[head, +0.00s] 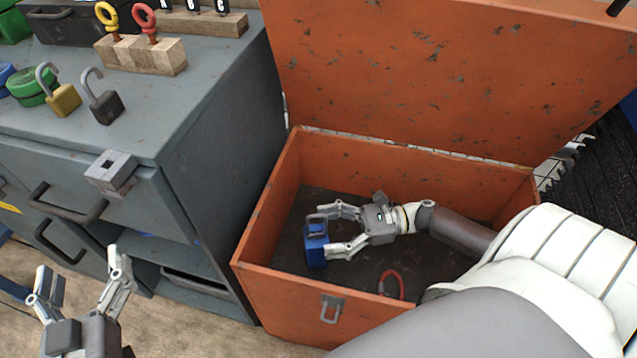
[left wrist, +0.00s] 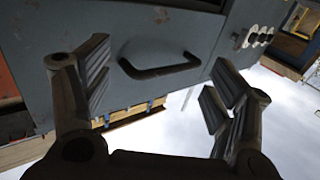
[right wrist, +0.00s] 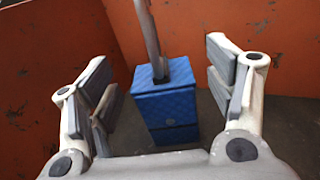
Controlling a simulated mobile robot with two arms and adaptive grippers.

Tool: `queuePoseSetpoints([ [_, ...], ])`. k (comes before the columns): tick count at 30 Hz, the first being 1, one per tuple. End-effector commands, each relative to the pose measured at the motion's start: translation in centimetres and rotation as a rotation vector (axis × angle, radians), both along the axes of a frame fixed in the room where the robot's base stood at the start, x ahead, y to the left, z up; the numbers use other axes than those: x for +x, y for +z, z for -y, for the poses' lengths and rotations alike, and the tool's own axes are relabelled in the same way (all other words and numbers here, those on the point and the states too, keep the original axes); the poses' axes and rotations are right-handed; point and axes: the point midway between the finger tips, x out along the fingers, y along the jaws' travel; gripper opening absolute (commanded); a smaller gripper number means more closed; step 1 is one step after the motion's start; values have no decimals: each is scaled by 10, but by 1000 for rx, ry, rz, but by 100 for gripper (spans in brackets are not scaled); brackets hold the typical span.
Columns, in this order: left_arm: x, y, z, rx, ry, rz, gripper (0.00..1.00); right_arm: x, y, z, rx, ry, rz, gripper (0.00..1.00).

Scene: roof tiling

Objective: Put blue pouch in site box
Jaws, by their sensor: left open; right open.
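The blue pouch (head: 316,248) is inside the orange site box (head: 283,295), towards its left side. In the right wrist view the pouch (right wrist: 168,108) looks upright and boxy, with a grey strap-like part rising from its top. My right gripper (head: 335,232) reaches into the box and is open. Its fingers stand on either side of the pouch, with gaps showing in the right wrist view. Whether the pouch rests fully on the box floor is hard to tell. My left gripper (head: 80,272) is open and empty in front of the grey cabinet (head: 215,150).
The box's lid (head: 430,70) stands open behind it. A red loop (head: 392,283) lies in the box near the front wall. Padlocks (head: 105,103) and a wooden block with eye bolts (head: 140,52) sit on the cabinet. A drawer handle (head: 68,205) sticks out near my left gripper.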

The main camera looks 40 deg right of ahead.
Motion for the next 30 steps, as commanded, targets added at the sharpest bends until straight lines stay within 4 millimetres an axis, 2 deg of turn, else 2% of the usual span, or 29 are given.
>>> queuePoseSetpoints([
  [3, -2, -13, -3, 21, 5, -79, 80, -10, 2, 19, -1, -2, -3, 76],
  [9, -5, -29, -6, 41, 11, -159, 80, -20, 3, 39, -1, -1, 0, 76],
  [30, -5, -32, -6, 45, 11, -171, 80, -21, 2, 42, 0, 1, 1, 76],
])
